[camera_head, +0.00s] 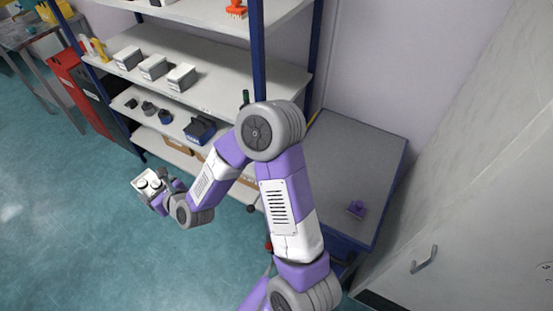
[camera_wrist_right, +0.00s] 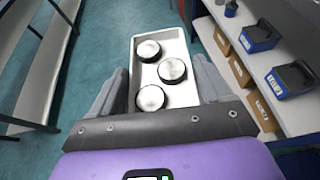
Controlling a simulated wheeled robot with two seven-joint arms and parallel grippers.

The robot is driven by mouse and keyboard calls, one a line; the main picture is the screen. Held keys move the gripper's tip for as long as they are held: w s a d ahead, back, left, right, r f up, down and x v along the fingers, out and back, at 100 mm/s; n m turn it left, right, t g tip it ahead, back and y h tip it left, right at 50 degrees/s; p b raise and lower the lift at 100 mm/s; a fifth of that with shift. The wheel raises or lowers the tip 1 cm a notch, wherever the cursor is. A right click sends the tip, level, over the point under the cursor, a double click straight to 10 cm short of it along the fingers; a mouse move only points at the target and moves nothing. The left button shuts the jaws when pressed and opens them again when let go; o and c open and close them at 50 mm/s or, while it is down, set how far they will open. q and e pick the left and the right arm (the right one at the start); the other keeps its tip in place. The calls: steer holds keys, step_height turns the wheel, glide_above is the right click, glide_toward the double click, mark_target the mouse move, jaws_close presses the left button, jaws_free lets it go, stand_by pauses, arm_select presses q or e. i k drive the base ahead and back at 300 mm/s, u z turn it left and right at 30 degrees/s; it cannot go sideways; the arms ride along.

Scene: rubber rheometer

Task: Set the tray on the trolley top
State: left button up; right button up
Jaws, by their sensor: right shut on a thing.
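The tray (camera_wrist_right: 172,44) is a small white rectangular one with three round, silver-topped dark pieces in it. My right gripper (camera_wrist_right: 158,98) is shut on the near end of the tray, one finger at each side. In the head view my right gripper (camera_head: 163,197) holds the tray (camera_head: 143,183) over open floor, left of the arm. A low grey-topped unit with a blue frame, which looks like the trolley (camera_head: 350,160), stands at the right by the wall. Its top is mostly bare. My left gripper is not in view.
A pale cabinet (camera_head: 470,200) stands at the right. The teal floor (camera_head: 60,220) is clear at left.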

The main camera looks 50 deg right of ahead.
mark_target(316, 179)
steer(key=k, duration=1.2)
steer(key=z, duration=1.05)
steer(key=i, duration=0.5)
